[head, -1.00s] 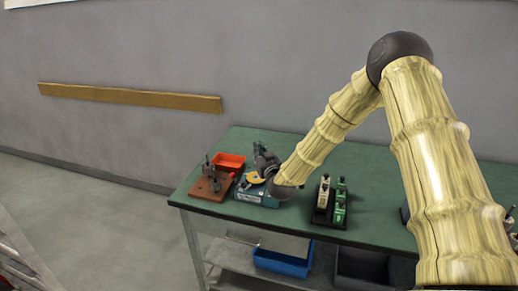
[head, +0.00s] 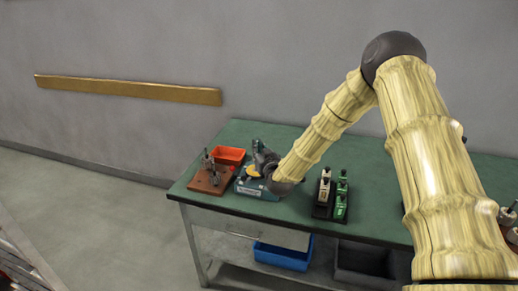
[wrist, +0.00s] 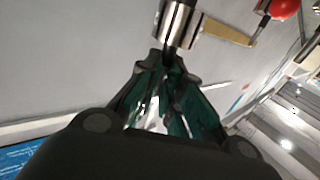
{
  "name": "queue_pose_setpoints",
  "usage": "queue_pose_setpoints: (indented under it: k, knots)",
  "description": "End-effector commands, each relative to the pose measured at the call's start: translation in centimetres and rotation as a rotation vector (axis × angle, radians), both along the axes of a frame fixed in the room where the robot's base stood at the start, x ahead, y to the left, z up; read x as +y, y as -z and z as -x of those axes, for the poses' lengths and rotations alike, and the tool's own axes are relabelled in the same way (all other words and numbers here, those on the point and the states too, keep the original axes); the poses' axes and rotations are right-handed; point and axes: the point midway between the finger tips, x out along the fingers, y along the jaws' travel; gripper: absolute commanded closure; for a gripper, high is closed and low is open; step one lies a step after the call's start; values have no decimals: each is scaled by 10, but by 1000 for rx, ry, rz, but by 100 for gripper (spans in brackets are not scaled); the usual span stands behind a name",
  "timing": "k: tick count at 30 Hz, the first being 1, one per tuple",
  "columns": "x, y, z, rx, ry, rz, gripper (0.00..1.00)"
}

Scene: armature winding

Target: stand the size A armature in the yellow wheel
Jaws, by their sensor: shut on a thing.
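My gripper (wrist: 168,62) is shut on the dark shaft of the armature (wrist: 178,22), a silver metal cylinder at the top of the wrist view. In the head view my gripper (head: 262,158) is over the teal winding machine (head: 257,190), and the armature cannot be made out there. The yellow wheel (head: 253,172) shows as a small yellow patch on the machine, partly hidden by my gripper. I cannot tell whether the armature touches the wheel.
A brown board (head: 205,187) with grey upright parts and an orange-red bin (head: 229,155) stand left of the machine. A black rack (head: 321,211) with green and white parts stands to its right. A red knob (wrist: 285,9) shows in the wrist view.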

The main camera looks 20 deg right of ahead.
Motion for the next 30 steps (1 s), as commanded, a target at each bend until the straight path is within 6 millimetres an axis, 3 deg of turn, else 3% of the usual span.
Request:
queue_pose_setpoints:
  k: [30]
  knots:
    - [3,17,-2,-1,-1,0,100]
